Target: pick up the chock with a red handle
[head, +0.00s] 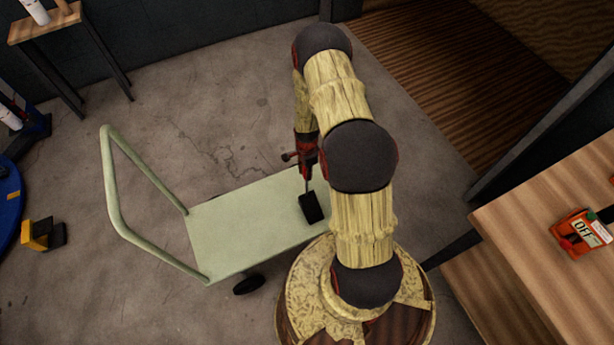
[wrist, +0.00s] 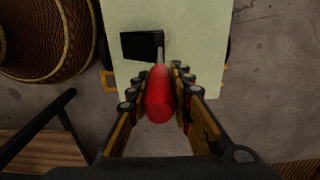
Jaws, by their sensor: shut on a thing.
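The chock is a black block (head: 312,207) with a thin rod and a red handle (wrist: 159,97). In the head view the block shows over the right part of the pale green cart deck (head: 240,225); I cannot tell whether it touches the deck. In the wrist view the black block (wrist: 141,45) shows beyond the handle. My gripper (wrist: 161,74) is shut on the red handle, with a finger on each side. In the head view my gripper (head: 307,170) is above the block, and most of the handle is hidden by it.
The cart's push handle (head: 110,190) rises at the left. A yellow and black block (head: 42,235) lies on the floor further left. A wooden table (head: 545,215) at the right carries an orange device (head: 580,232) marked OFF. A small wooden stand (head: 45,22) is at the back left.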

